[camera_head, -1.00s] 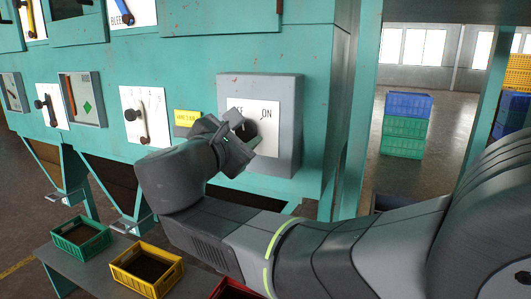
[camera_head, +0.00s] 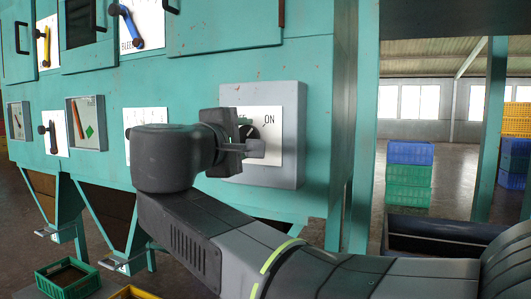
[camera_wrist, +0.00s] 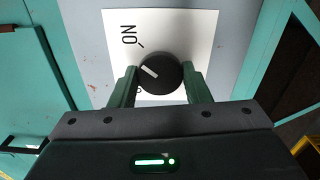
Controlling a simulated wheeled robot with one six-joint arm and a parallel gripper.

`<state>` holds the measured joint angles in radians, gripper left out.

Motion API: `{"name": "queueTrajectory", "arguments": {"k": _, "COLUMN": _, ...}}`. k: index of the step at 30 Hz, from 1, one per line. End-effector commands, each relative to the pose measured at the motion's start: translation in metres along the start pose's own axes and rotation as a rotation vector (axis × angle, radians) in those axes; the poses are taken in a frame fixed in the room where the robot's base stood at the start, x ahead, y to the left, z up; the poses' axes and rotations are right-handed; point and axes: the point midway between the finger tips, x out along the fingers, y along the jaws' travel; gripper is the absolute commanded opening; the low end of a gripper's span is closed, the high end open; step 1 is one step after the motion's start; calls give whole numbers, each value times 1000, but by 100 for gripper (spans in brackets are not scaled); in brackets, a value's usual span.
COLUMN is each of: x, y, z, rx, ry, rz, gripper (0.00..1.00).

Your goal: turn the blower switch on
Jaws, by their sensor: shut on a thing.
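The blower switch is a round black knob (camera_wrist: 160,73) with a white pointer line, on a white plate (camera_wrist: 182,32) marked ON. In the wrist view the pointer slants up and left, between the ON tick and a mostly hidden mark at lower left. My gripper (camera_wrist: 160,88) has one finger on each side of the knob and is shut on it. In the head view my gripper (camera_head: 250,143) covers the lower part of the knob (camera_head: 249,130). The plate (camera_head: 273,130) sits on a grey box (camera_head: 294,150).
The box is fixed to a teal machine (camera_head: 305,70) with a blue lever (camera_head: 129,25) and a yellow lever (camera_head: 45,45) to the left. A green crate (camera_head: 68,278) stands low at the left. Stacked blue and green crates (camera_head: 409,172) stand on the floor at right.

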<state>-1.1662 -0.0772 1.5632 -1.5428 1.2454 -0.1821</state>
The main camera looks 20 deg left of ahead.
Motion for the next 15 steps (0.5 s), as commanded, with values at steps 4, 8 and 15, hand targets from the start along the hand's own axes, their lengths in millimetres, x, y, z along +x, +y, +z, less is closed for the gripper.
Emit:
{"name": "queueTrajectory", "arguments": {"k": 4, "x": 0, "y": -3, "z": 0, "rx": 60, "ry": 0, "rz": -1, "gripper": 20}}
{"name": "queueTrajectory", "arguments": {"k": 8, "x": 0, "y": -2, "z": 0, "rx": 90, "ry": 0, "rz": -2, "gripper": 20}}
{"name": "queueTrajectory", "arguments": {"k": 15, "x": 0, "y": -1, "z": 0, "rx": 109, "ry": 0, "rz": -2, "gripper": 20}}
